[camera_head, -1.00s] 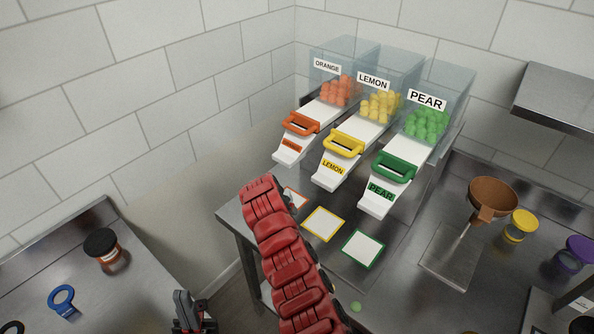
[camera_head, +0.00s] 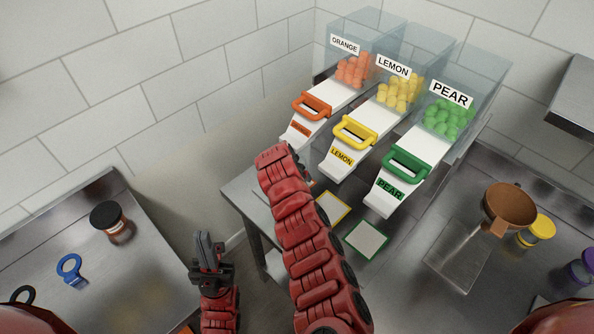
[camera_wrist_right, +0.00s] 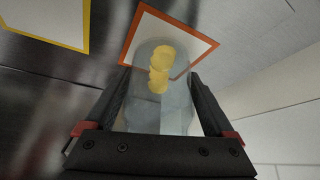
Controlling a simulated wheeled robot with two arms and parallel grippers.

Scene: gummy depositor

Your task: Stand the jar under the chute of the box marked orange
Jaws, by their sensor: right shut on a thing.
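The jar (camera_wrist_right: 160,112) is clear, with a few yellow gummies inside. In the right wrist view it sits between the fingers of my right gripper (camera_wrist_right: 158,82), which is shut on it. An orange-bordered mat (camera_wrist_right: 182,32) lies just beyond the jar; I cannot tell whether the jar touches it. In the head view my right arm hides that gripper and the jar. The box marked orange (camera_head: 344,60) is the leftmost of the row, and its white chute (camera_head: 301,132) slopes down towards me. My left gripper (camera_head: 207,248) is over the floor gap; its jaw opening is unclear.
Lemon (camera_head: 400,80) and pear boxes (camera_head: 450,108) stand to the right, above a yellow-bordered mat (camera_head: 333,206) and a green-bordered mat (camera_head: 366,239). A brown funnel (camera_head: 510,205) stands further right. A black-lidded jar (camera_head: 110,222) and blue ring tool (camera_head: 69,270) lie on the left counter.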

